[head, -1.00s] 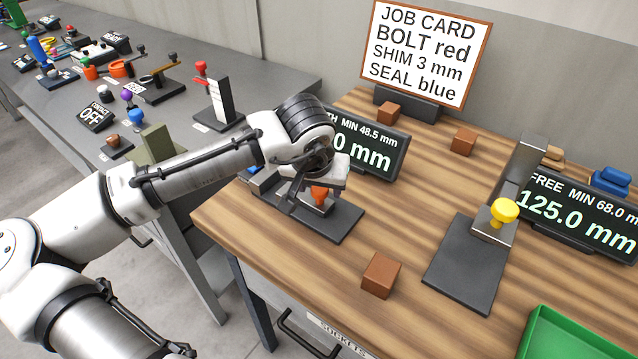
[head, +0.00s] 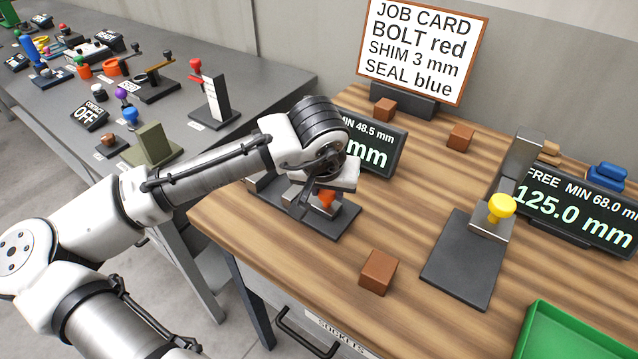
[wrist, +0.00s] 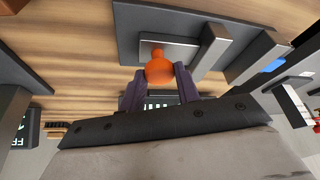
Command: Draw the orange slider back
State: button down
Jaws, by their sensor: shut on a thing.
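The orange slider's round knob (head: 327,197) stands on a small grey carriage on a dark rail base (head: 335,226) at the left of the wooden bench. My gripper (head: 318,194) reaches down over it and partly hides the carriage. In the wrist view the orange knob (wrist: 158,69) sits between the two dark fingers of my gripper (wrist: 160,84), which are shut on it. A grey block (head: 264,183) stands at the rail's left end. The display (head: 375,145) behind is partly covered by my arm; "MIN 48.5 mm" and "mm" show, but the reading is hidden.
A yellow-knobbed slider (head: 500,209) stands to the right, before a display (head: 580,212) reading 125.0 mm. A brown block (head: 378,271) lies near the front edge. A green tray (head: 530,335) is at front right. Bare wood lies between the sliders.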

jog(key=c, duration=1)
grip_release()
jog(key=shift+s+d, duration=0.15)
jog(key=shift+d, duration=0.1)
jog(key=b+v, duration=0.1)
jog(key=v, duration=1.2)
jog(key=shift+s+a+r, duration=0.1)
jog(key=shift+a+r, duration=0.05)
jog(key=shift+r, duration=0.25)
